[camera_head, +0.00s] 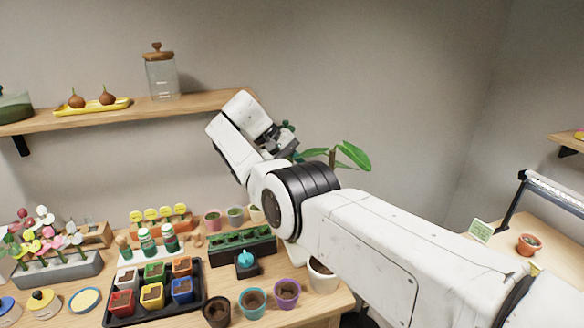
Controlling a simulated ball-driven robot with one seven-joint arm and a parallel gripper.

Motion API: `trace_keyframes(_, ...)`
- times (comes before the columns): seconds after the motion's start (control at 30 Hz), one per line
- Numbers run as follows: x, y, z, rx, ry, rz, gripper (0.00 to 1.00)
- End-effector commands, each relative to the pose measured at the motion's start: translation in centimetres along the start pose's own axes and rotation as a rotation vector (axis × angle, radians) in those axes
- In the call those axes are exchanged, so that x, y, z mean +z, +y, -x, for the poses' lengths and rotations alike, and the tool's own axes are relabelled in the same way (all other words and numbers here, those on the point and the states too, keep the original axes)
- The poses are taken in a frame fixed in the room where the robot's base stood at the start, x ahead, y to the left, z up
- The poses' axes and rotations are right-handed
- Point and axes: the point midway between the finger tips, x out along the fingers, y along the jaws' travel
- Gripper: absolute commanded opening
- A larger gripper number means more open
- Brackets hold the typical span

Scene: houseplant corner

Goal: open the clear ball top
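I cannot make out a clear ball with a top for sure. A clear glass jar (161,80) with a wooden knobbed lid stands upright on the wall shelf, but its body looks straight-sided, not round. Its lid (158,52) sits on it. At the far left edge of the shelf is a dark green rounded thing (14,106), cut off by the frame. My gripper (286,135) is dark and small, beyond the right end of the shelf and well apart from the jar. My own wrist partly hides it, and its fingers are not clear. Some green shows beside it.
The wall shelf (135,112) also holds a yellow tray (92,107) with two brown bulbs. Below, the table is crowded with a black tray (128,318) of coloured pots, flowers and several round pots. A leafy plant (352,155) rises behind my arm.

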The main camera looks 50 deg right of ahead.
Motion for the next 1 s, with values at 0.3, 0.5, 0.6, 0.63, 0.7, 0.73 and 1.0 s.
trace_keyframes(0.3,-0.07,-0.05,-0.26,-0.002,0.0,0.004,0.0)
trace_keyframes(0.5,-0.08,-0.06,-0.26,-0.002,0.001,0.004,0.38)
trace_keyframes(0.6,-0.05,-0.04,-0.23,-0.002,-0.001,0.004,0.47)
trace_keyframes(0.63,-0.04,-0.04,-0.22,-0.002,-0.001,0.004,0.5)
trace_keyframes(0.7,-0.03,-0.04,-0.19,-0.002,-0.001,0.004,0.55)
trace_keyframes(0.73,-0.02,-0.03,-0.19,-0.002,-0.001,0.004,0.55)
trace_keyframes(1.0,0.0,0.23,-0.1,-0.001,-0.001,0.003,0.55)
